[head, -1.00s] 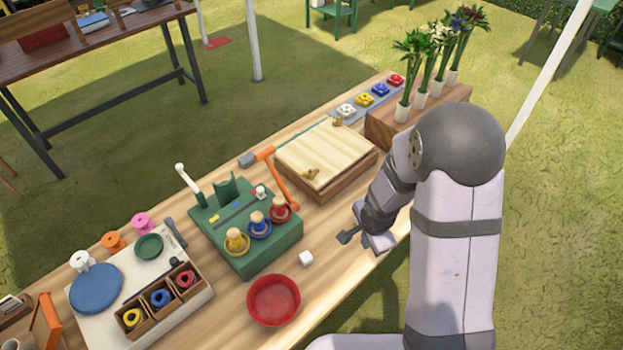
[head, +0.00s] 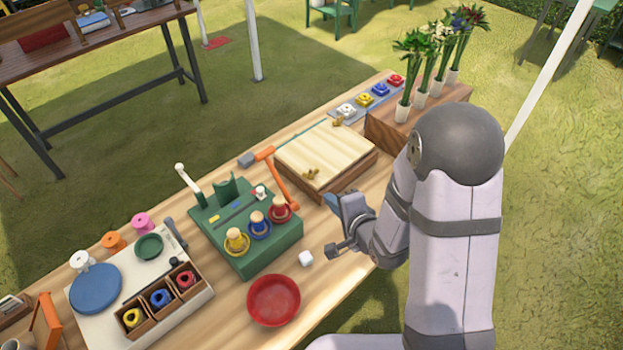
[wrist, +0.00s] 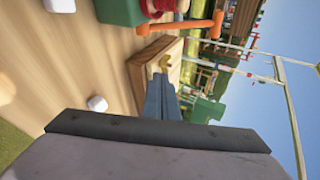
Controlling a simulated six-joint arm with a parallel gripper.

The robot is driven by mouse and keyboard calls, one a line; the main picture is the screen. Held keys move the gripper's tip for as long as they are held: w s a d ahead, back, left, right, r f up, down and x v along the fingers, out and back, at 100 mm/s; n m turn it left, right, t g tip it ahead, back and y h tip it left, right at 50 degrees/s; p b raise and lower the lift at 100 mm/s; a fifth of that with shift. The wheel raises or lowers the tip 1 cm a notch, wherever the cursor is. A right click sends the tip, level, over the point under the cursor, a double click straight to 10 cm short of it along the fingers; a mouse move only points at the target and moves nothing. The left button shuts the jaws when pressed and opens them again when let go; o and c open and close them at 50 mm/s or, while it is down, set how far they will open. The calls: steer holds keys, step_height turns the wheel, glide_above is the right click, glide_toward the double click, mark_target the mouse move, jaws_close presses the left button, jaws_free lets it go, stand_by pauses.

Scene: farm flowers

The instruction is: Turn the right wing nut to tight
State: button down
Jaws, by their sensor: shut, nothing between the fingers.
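The wooden press (head: 325,158) lies on the table with a pale top board. One brass wing nut (head: 338,121) sits at its back edge, farther right in the head view. Another brass wing nut (head: 312,174) sits at its near left edge. My gripper (head: 332,200) is shut and empty, just in front of the press's near side. In the wrist view my gripper's blue-grey fingers (wrist: 158,82) point at the press, and one wing nut (wrist: 165,62) shows just beyond their tips. I cannot tell whether they touch it.
An orange-handled hammer (head: 280,180) lies left of the press. The green stand (head: 265,262) with several spools is farther left. A white cube (head: 306,258) and a red bowl (head: 274,300) are in front. Flowers stand on a wooden block (head: 440,118) behind right.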

steer(key=p, duration=0.2)
glide_toward(305, 176)
step_height(305, 176, down, 3)
steer(key=w, duration=0.1)
steer(key=w+a+p, duration=0.1)
steer(key=w, duration=0.1)
steer(key=shift+w+a+r, duration=0.1)
steer(key=shift+w, duration=0.15)
steer(key=shift+w+a+p, duration=0.3)
steer(key=shift+w+p, duration=0.2)
steer(key=shift+w, duration=0.2)
steer(key=shift+a+m+t+h+b, duration=0.2)
steer(key=shift+m+h+b, duration=0.25)
steer(key=shift+m+h, duration=0.3)
steer(key=shift+a+m+t+h+b, duration=0.1)
steer(key=shift+m+t+h+b, duration=0.3)
steer(key=shift+m+h, duration=0.35)
steer(key=shift+a+f+b, duration=0.2)
steer(key=shift+a+b, duration=0.05)
steer(key=shift+b, duration=0.7)
steer(key=shift+a+m+h+b, duration=0.4)
steer(key=shift+m+h+b, duration=0.3)
steer(key=shift+b, duration=0.15)
steer(key=shift+w+a+b, duration=0.9)
steer(key=shift+a+b, duration=0.15)
steer(key=shift+b, duration=2.35)
steer(key=shift+w+r, duration=0.1)
